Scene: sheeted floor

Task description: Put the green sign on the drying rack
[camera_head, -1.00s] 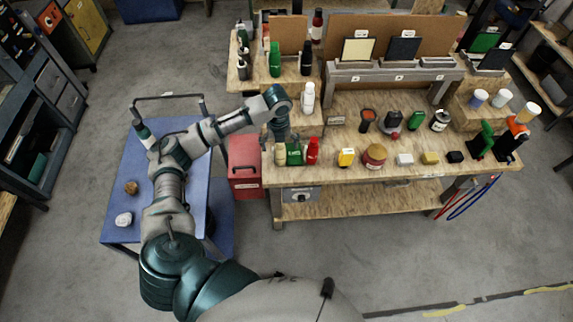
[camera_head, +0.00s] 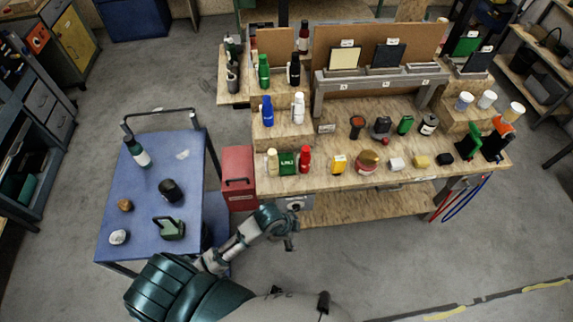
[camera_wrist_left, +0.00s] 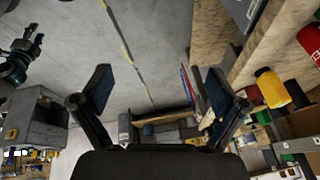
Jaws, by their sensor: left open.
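A green sign (camera_head: 466,44) stands upright in a small holder at the back right of the bench in the head view. The grey rack (camera_head: 366,81), which looks like the drying rack, has numbered tags and stands at the back middle of the bench. A pale yellow sign (camera_head: 345,56) and a dark sign (camera_head: 388,55) stand in it. My left gripper (camera_head: 291,239) is low before the bench's front edge, far from the green sign. In the left wrist view my left gripper (camera_wrist_left: 158,95) is open and empty. What looks like my right gripper (camera_wrist_left: 28,48) is partly cut off there.
Bottles and small items stand along the bench (camera_head: 340,190), including a red bottle (camera_head: 305,158) and a yellow container (camera_head: 338,164). A red box (camera_head: 239,180) stands at its left end. A blue cart (camera_head: 185,225) is at left. The floor in front is clear.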

